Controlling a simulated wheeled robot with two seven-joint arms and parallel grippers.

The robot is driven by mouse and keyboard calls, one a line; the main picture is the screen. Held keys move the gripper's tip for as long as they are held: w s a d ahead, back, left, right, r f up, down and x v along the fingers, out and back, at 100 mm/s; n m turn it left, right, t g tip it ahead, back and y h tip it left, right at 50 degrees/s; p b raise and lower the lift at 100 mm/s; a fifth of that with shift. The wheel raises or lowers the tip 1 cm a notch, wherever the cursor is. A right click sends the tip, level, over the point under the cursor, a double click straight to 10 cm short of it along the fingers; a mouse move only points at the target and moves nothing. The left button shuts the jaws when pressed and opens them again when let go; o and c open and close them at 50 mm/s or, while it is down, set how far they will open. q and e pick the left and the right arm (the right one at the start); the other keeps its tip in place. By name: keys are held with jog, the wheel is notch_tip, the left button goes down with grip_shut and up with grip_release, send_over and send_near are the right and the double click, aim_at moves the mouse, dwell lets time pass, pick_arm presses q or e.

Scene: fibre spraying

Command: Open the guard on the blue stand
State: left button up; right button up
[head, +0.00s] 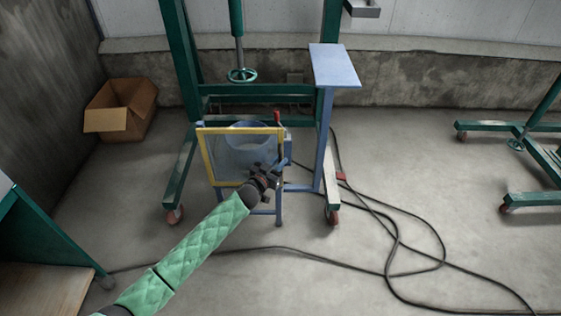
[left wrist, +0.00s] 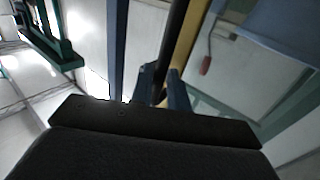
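The guard (head: 205,160) is a see-through panel in a yellow frame on the front of the blue stand (head: 278,206). It stands upright across the front of a pale round tub (head: 250,136), which shows through it. My left gripper (head: 277,167) is at the guard's lower right edge. In the left wrist view, its two blue-grey fingers (left wrist: 161,90) lie on either side of a dark upright bar, beside the yellow frame edge (left wrist: 185,45). Whether the fingers press on the bar is not clear. My right gripper is out of view.
A green wheeled frame (head: 180,165) stands around the stand. A blue-grey shelf plate (head: 334,65) rises at the right. Black cables (head: 395,240) lie on the floor to the right. An open cardboard box (head: 121,108) is at the back left.

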pick_arm(q)
jog(key=shift+w+d, duration=0.35)
jog(key=shift+w, duration=0.15)
grip_shut()
jog(key=shift+s, duration=0.1)
